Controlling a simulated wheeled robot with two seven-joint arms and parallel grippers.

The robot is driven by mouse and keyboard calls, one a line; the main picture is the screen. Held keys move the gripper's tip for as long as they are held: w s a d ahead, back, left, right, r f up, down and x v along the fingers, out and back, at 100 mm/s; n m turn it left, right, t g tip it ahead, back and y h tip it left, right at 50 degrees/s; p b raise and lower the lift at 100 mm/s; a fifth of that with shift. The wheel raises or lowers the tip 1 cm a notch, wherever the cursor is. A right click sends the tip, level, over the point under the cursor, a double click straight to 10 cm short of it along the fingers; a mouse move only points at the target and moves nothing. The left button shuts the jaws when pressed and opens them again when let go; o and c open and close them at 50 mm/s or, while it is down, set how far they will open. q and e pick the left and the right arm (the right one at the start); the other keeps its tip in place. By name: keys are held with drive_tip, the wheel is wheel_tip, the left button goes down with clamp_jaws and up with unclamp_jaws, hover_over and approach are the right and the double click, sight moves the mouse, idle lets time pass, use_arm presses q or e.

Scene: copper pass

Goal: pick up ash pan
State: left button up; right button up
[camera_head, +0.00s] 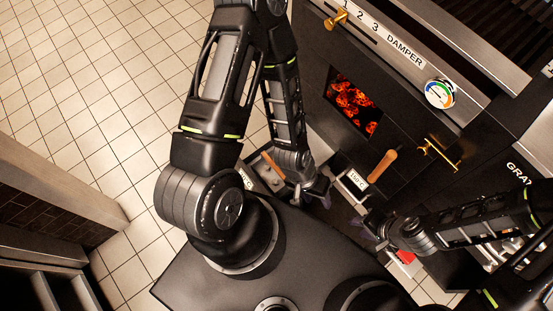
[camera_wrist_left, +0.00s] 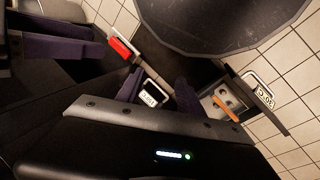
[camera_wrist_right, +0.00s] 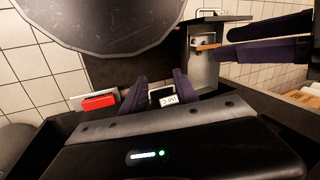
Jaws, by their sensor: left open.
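I cannot tell for sure which item is the ash pan. A dark piece with a metal-framed, lettered label (camera_head: 352,183) is low at the stove front, between my two grippers. The label also shows in the left wrist view (camera_wrist_left: 149,97) and the right wrist view (camera_wrist_right: 167,99), beyond the parted fingers. My left gripper (camera_head: 315,193) is open, to its left. My right gripper (camera_head: 379,226) is open, below and right of it in the head view. Neither visibly holds anything. The lower parts are dark and partly hidden by my arms.
The stove has a glowing fire window (camera_head: 354,105), a wooden handle (camera_head: 383,165) and a brass latch (camera_head: 440,153). An open metal container (camera_wrist_left: 222,100) with an orange-brown handle stands beside my left gripper. A red object (camera_wrist_right: 99,101) lies left of my right fingers. Tiled floor (camera_head: 85,75) is clear at left.

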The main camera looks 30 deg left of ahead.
use_arm(q)
drive_tip(key=w+a+f+n+b, duration=0.25)
drive_tip(key=w+f+b, duration=0.25)
drive_tip(key=f+b, duration=0.5)
drive_tip(key=n+y+b, duration=0.4)
drive_tip(key=n+b, duration=0.6)
drive_tip(key=b, duration=0.8)
approach(275, 165)
drive_tip(key=shift+g, duration=0.4)
drive_tip(key=f, duration=0.3)
drive_tip(key=w+f, duration=0.1)
drive_tip(key=f, duration=0.1)
drive_tip(key=shift+d+f, duration=0.2)
drive_tip(key=shift+f, duration=0.1)
drive_tip(key=shift+a+r, duration=0.1)
use_arm(e)
wheel_tip(275, 165, down, 28)
drive_tip(key=w+d, duration=0.1)
drive_tip(key=shift+w+d+f, duration=0.15)
drive_tip(key=shift+w+d, duration=0.2)
drive_tip(key=shift+w, duration=0.05)
use_arm(q)
drive_tip(key=shift+s+f+b, duration=0.1)
drive_tip(key=shift+f+b, duration=0.35)
drive_tip(key=shift+f, duration=0.85)
use_arm(e)
drive_tip(key=shift+w+d+f, duration=0.1)
drive_tip(key=shift+f, duration=0.35)
